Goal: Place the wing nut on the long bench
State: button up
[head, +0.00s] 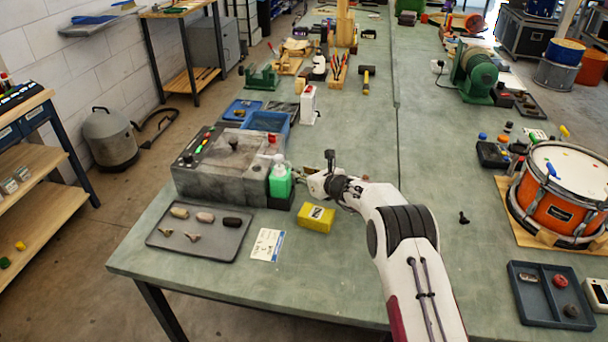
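A small dark piece (463,217), possibly the wing nut, lies on the long bench (430,150), right of my arm. It is too small to identify surely. Two small brownish winged pieces, (167,232) and (193,237), lie on the grey tray (158,244) at the front left; they could be wing nuts too. My gripper (318,182) is over the bench beside the green bottle (280,182), behind the yellow box (316,217). It is apart from the tray and the dark piece. Its fingers are small and partly hidden, so I cannot see whether it holds anything.
A grey machine box (222,165) stands behind the tray, which also holds three rounded pieces. A white card (268,245) lies beside the tray. An orange drum (558,195) and a blue-grey divided tray (525,308) are at right. Bench around the dark piece is clear.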

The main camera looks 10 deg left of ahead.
jog(key=shift+r, duration=0.2)
jog(key=shift+d, duration=0.1)
jog(key=shift+v, duration=5.9)
jog(key=shift+s+f, duration=0.1)
